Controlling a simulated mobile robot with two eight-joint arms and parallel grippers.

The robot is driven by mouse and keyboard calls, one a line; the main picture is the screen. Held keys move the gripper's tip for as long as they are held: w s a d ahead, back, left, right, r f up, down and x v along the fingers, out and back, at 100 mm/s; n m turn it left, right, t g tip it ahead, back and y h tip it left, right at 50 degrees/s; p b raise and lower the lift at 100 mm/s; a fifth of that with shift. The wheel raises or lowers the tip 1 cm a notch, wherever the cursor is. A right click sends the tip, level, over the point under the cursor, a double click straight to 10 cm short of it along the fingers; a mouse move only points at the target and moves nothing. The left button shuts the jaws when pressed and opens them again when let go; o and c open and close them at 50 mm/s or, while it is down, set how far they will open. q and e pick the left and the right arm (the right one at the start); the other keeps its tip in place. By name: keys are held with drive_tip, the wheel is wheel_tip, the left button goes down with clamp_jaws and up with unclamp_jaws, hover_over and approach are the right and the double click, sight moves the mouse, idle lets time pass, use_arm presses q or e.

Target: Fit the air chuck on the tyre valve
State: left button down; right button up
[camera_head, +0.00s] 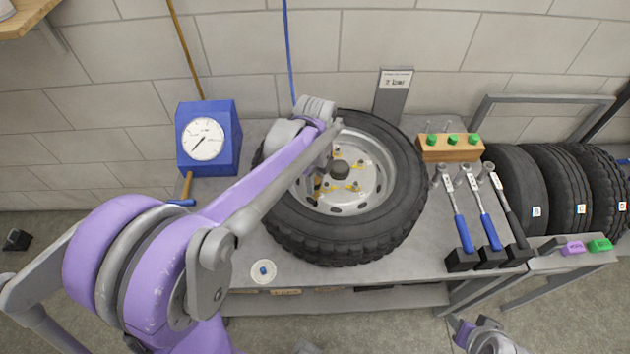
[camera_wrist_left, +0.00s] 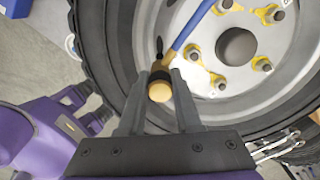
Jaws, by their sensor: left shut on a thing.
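The tyre (camera_head: 345,245) lies flat on the bench, its light grey wheel (camera_head: 350,185) facing up. My left gripper (camera_wrist_left: 160,82) is shut on the air chuck (camera_wrist_left: 160,91), a brass piece with a round end, held over the wheel's rim edge. A blue hose (camera_wrist_left: 190,28) leads from the chuck across the wheel. A small dark stem (camera_wrist_left: 159,47), perhaps the tyre valve, shows beside the chuck; I cannot tell whether they touch. In the head view my left arm hides most of the gripper. Part of my right gripper (camera_head: 484,337) shows at the bottom edge, its jaws unclear.
A blue gauge box (camera_head: 225,145) stands at the back left. A white dish (camera_head: 263,279) with a blue cap lies in front of the tyre. Blue-handled tools (camera_head: 464,233) and a wooden block (camera_head: 450,154) with green pieces are at right, beside upright tyres (camera_head: 514,185).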

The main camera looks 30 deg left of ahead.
use_arm(q)
drive_tip(key=shift+f, duration=0.15)
drive_tip(key=shift+f+b, duration=1.05)
drive_tip(key=shift+f, duration=0.4)
drive_tip(key=c, duration=0.5)
unclamp_jaws()
drive_tip(key=shift+o, duration=1.2)
drive_tip(key=shift+s, duration=0.15)
drive_tip(key=shift+c, duration=0.2)
